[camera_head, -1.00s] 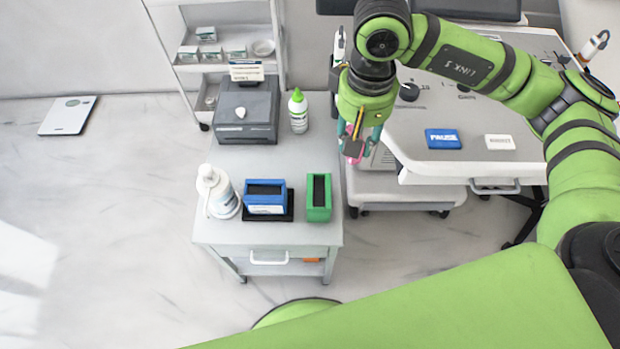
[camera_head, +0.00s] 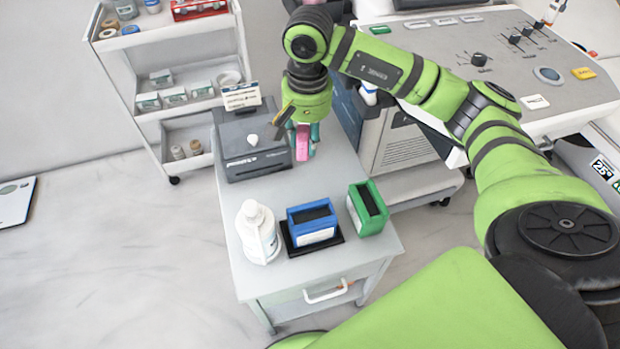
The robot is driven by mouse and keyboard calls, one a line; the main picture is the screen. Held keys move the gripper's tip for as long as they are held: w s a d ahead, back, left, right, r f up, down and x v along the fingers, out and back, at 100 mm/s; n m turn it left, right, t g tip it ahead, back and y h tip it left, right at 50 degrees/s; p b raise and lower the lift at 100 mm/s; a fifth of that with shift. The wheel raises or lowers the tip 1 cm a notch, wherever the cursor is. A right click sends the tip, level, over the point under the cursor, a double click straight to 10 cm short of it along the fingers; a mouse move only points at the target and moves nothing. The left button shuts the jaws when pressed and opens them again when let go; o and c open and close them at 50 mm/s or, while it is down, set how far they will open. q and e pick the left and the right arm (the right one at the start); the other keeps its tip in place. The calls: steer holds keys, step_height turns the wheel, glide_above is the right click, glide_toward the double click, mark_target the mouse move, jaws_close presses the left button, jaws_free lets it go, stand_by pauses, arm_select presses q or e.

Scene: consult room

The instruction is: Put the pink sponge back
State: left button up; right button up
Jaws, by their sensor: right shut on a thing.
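My right gripper (camera_head: 301,128) points down over the far right part of the small grey cabinet top. It is shut on the pink sponge (camera_head: 303,146), which hangs between the fingers beside the printer. I cannot tell the exact gap between sponge and cabinet top. A blue open-topped holder (camera_head: 299,235) stands on a black base near the cabinet's front. A green open-topped holder (camera_head: 370,222) stands just right of it. Both show dark slots on top, and both are nearer to me than the sponge. My left gripper is not in view.
The grey cabinet (camera_head: 250,268) also carries a white pump bottle (camera_head: 258,236) left of the blue holder and a dark printer (camera_head: 240,160) at the back left. A shelf cart (camera_head: 150,115) stands behind. A large control console (camera_head: 470,70) is at right. The cabinet's middle is clear.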

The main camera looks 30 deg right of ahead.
steer(key=w+d+f+m+b, duration=0.1)
steer(key=d+f+b, duration=0.1)
steer(key=f, duration=0.3)
steer(key=d+f+m+b, duration=0.2)
steer(key=d+f, duration=0.1)
steer(key=f, duration=0.2)
steer(key=w+d+f+m+b, duration=0.1)
steer(key=d+f+m, duration=0.1)
steer(key=f, duration=0.3)
steer(key=shift+w+d+f+b, duration=0.1)
steer(key=shift+w+d+b, duration=0.05)
steer(key=shift+w+b, duration=0.25)
steer(key=shift+f, duration=1.95)
steer(key=shift+f+b, duration=0.15)
steer(key=shift+b, duration=0.2)
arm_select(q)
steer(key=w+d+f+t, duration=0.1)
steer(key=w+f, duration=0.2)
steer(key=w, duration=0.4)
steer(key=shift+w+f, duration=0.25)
arm_select(e)
steer(key=o, duration=0.9)
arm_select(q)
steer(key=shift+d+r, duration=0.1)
